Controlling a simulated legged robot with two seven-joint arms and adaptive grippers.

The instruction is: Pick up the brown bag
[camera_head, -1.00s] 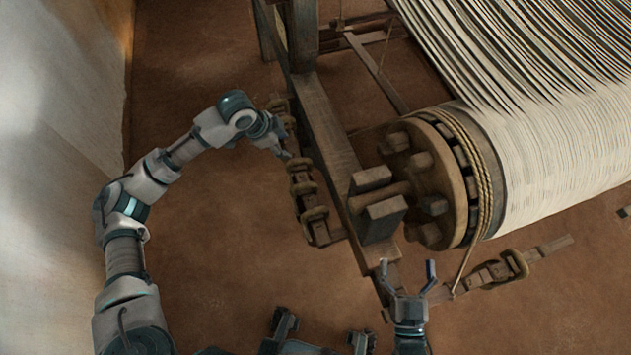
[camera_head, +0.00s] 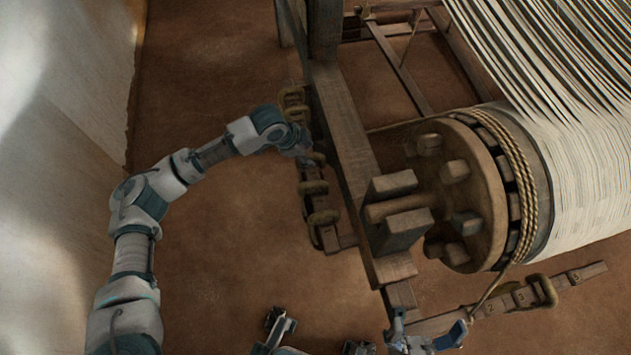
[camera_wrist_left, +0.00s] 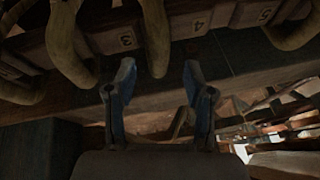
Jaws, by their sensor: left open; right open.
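I see no brown bag in either view. My left gripper (camera_head: 304,152) is beside a wooden rail with rope loops (camera_head: 313,188), against the loom's left side. In the left wrist view the two blue fingers (camera_wrist_left: 159,84) stand apart with nothing between them. They point at the rail's numbered blocks (camera_wrist_left: 196,22) and thick rope loops (camera_wrist_left: 70,45). I cannot tell whether they touch. My right gripper (camera_head: 428,328) is at the bottom edge, below the loom's corner, its fingers spread and empty.
The loom's wooden beam (camera_head: 345,140) and large pegged roller (camera_head: 465,190) with pale warp threads (camera_head: 590,190) fill the right. A second numbered rail (camera_head: 565,286) lies at the lower right. A pale wall (camera_head: 60,110) stands left. Brown floor (camera_head: 230,250) is open between.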

